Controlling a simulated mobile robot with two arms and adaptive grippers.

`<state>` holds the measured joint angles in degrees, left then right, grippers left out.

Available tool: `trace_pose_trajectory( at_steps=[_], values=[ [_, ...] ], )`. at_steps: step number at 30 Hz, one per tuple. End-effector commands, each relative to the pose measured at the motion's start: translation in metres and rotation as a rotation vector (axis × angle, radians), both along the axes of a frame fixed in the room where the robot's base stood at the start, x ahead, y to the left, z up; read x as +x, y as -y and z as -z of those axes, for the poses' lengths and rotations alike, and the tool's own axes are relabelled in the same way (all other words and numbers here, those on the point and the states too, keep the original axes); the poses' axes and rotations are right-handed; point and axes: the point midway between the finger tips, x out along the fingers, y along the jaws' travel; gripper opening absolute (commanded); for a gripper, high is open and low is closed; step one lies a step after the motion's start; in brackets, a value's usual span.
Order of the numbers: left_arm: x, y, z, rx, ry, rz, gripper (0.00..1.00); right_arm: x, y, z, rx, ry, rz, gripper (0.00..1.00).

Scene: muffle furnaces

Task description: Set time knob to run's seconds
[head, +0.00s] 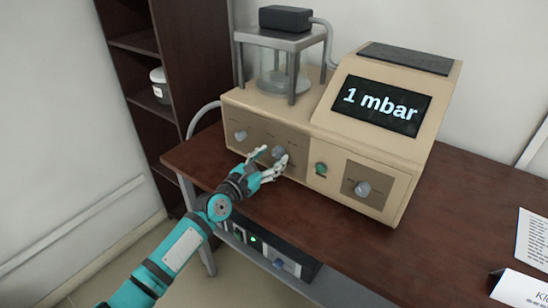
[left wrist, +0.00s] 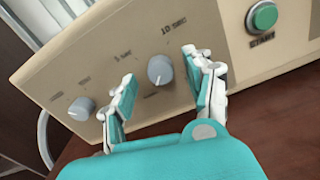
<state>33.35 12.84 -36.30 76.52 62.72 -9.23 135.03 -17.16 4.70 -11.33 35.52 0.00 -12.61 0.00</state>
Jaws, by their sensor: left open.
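The beige device (head: 240,107) has a grey middle knob (head: 278,151) on its front panel. In the left wrist view this knob (left wrist: 160,70) has small labels around it that seem to read 5 and 10 with a unit I cannot read surely. My left gripper (head: 269,158) is open in front of the knob. In the left wrist view its two fingers (left wrist: 159,72) stand on either side of the knob, with visible gaps; contact does not show. My right gripper is out of view.
Another knob (left wrist: 82,108) is to the left. A green START button (left wrist: 262,17) and a right knob (head: 362,188) are to the right. The display (head: 380,104) reads 1 mbar. A glass chamber (head: 272,75) stands on top.

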Motion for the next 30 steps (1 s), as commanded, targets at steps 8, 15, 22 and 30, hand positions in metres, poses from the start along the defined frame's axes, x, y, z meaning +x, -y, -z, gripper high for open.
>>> trace_pose_trajectory(
  at_steps=[8,15,22,30],
  values=[
    [0.0145,0.0105,0.0005,0.001,0.0,0.0,0.53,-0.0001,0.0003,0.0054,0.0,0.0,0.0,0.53],
    [0.0145,0.0104,0.0003,0.0,-0.001,-0.001,0.51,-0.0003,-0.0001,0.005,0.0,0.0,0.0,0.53],
    [0.0144,0.0101,0.0004,0.0,-0.001,-0.001,0.21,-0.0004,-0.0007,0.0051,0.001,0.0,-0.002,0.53],
    [0.0143,0.0101,0.0006,0.002,0.001,-0.001,0.0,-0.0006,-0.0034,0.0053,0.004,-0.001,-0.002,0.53]
  ],
)
